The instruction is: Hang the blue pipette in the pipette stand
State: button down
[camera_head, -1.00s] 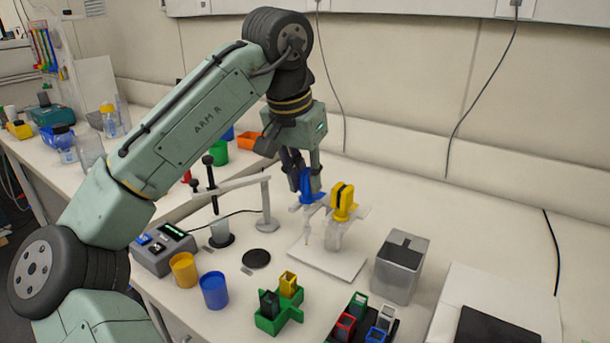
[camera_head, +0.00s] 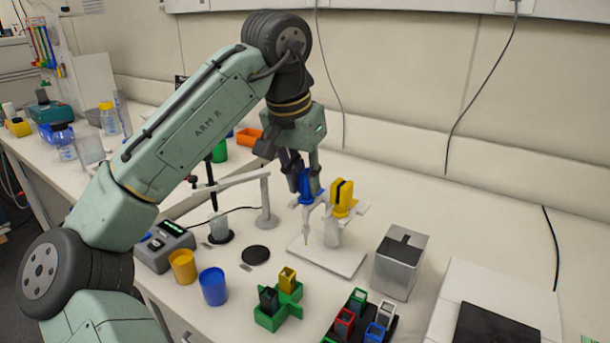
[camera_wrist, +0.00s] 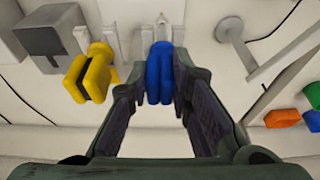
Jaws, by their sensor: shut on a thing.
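The blue pipette (camera_head: 306,187) is held upright in my gripper (camera_head: 305,172), its pale tip pointing down over the stand's base plate. In the wrist view the blue pipette (camera_wrist: 160,72) lies between my gripper's two fingers (camera_wrist: 160,90). The pipette stand (camera_head: 333,260) is white, with a flat base and a rack at the top. A yellow pipette (camera_head: 342,198) hangs on it, just right of the blue one. The wrist view shows the rack's white prongs (camera_wrist: 147,38) at the blue pipette's far side. I cannot tell whether the blue pipette rests on the prongs.
A metal box (camera_head: 399,266) stands right of the stand. A white arm on a post (camera_head: 266,205) is at the left. Blue (camera_head: 213,286) and yellow cups (camera_head: 183,265), a green rack (camera_head: 278,309) and a dark rack of coloured holders (camera_head: 360,315) stand in front.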

jog(key=c, duration=1.4)
grip_release()
jog(key=shift+r, duration=0.1)
notch_tip(320, 180, up, 3)
jog(key=p, duration=0.2)
jog(key=shift+p, duration=0.4)
jog(key=shift+r, duration=1.9)
